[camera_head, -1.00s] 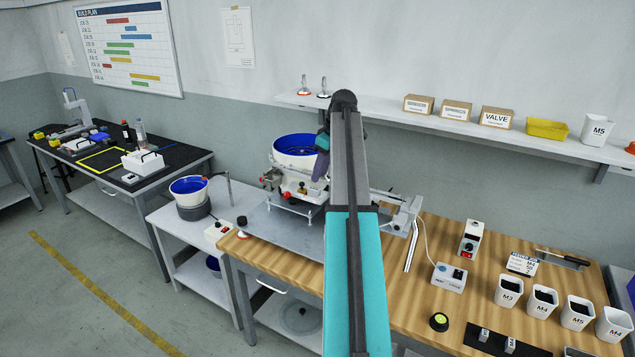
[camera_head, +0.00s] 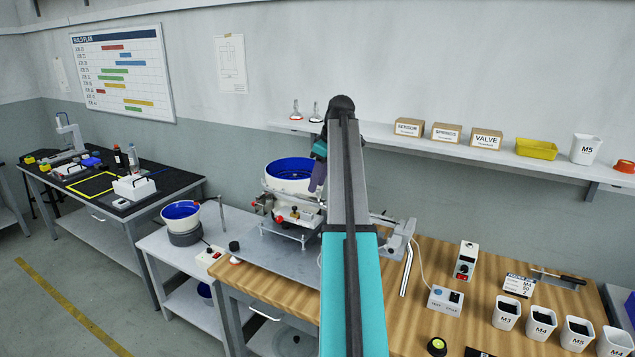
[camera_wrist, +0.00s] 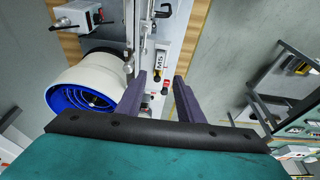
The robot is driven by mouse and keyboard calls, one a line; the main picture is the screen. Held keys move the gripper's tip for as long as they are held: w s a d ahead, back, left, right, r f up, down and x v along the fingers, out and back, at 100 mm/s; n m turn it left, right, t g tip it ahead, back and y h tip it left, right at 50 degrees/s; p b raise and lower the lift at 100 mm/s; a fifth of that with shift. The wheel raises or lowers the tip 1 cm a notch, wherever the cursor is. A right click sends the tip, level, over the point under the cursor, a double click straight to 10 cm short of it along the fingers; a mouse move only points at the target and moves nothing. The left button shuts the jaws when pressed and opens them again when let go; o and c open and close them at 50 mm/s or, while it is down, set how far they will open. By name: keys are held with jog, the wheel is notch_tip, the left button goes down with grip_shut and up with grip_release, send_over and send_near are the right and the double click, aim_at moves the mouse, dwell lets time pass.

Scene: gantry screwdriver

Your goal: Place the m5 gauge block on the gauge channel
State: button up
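A pale block marked M5 (camera_wrist: 161,62) shows in the wrist view, lying along the feeder assembly just beyond my fingertips. I take it for the m5 gauge block. My gripper (camera_wrist: 160,78) has its two dark fingers spread, with a clear gap and nothing clamped between them. In the head view my gripper (camera_head: 318,178) hangs beside the blue-lined feeder bowl (camera_head: 292,170), partly covered by my arm. A narrow metal rail (camera_wrist: 134,35) runs beside the block; I cannot tell whether this is the gauge channel or whether the block is seated in it.
The feeder bowl (camera_wrist: 82,88) stands close to my fingers in the wrist view. The wooden bench holds a control box (camera_head: 445,299), a switch box (camera_head: 466,261) and labelled screw bins (camera_head: 541,323). A shelf (camera_head: 380,136) with boxes runs along the wall behind.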

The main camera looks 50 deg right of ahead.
dwell(0.3)
jog(key=w+a+f+g, duration=0.1)
jog(key=w+a+f, duration=0.1)
jog(key=a+f, duration=0.7)
jog(key=w+a+f+m+g+y, duration=0.1)
jog(key=a+f, duration=0.5)
jog(key=f, duration=0.7)
jog(key=w+a+f+g, duration=0.1)
jog(key=w+a+f, duration=0.1)
jog(key=a+f, duration=0.7)
jog(key=s+a+f+m+g, duration=0.1)
jog(key=s+a+f, duration=0.3)
jog(key=a+f, duration=0.45)
jog(key=s+a+f+g, duration=0.1)
jog(key=s+a+f, duration=0.3)
jog(key=a+f, duration=0.45)
jog(key=s+a+f+g, duration=0.1)
jog(key=s+a+f, duration=0.4)
jog(key=s, duration=0.4)
jog(key=s+a+f+g+h, duration=0.1)
jog(key=s+a+f, duration=0.4)
jog(key=s, duration=0.5)
jog(key=s+a+f+g, duration=0.2)
jog(key=s+a+f, duration=0.3)
jog(key=s, duration=0.5)
notch_tip(320, 180, down, 3)
jog(key=shift+r+m+h, duration=0.15)
jog(key=shift+m+h, duration=0.15)
jog(key=shift+h, duration=0.1)
